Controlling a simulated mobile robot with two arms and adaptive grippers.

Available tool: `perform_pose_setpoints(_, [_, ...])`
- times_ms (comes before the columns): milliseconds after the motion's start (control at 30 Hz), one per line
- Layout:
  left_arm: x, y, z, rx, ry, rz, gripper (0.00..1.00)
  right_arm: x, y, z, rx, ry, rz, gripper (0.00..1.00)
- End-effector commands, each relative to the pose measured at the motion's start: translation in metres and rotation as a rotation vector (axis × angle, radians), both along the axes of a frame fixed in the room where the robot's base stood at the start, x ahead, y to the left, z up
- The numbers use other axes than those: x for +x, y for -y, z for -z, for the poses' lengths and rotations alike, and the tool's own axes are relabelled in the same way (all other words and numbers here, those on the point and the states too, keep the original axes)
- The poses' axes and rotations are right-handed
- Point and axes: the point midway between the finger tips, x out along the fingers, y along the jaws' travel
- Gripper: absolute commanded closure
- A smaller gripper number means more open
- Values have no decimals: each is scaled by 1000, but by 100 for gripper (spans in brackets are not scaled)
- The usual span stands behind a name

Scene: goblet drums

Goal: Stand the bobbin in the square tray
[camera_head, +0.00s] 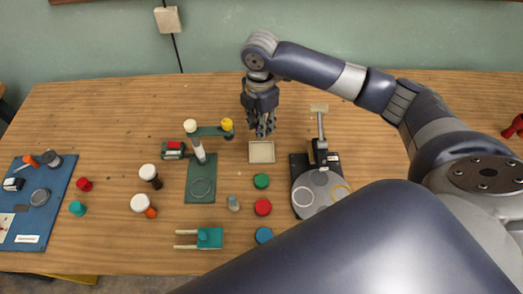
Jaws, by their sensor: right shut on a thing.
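My right gripper (264,131) points down just above the far edge of the square tray (262,159). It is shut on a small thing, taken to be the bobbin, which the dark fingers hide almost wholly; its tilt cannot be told. The square tray is small, shallow and beige, and lies flat on the wooden table; its visible floor looks empty. I cannot tell whether the held thing touches the tray. My left gripper is not in view.
A green stand with a white and a yellow knob (228,124) is left of the gripper. A round grey device (311,203) stands right of the tray. Green (261,181), red (263,207) and blue discs lie in front. My right arm covers the lower right.

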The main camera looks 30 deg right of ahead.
Motion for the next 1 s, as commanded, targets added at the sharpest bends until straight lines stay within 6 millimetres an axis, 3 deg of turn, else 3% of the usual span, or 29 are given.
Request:
perform_pose_setpoints(300, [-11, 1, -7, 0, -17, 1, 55, 0, 0, 52, -1, -4, -12, 85])
perform_pose_setpoints(700, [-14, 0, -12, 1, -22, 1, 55, -1, 0, 95, -1, -4, -11, 85])
perform_pose_setpoints(1000, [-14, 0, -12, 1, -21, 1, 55, 0, 0, 99, 0, -1, -12, 85])
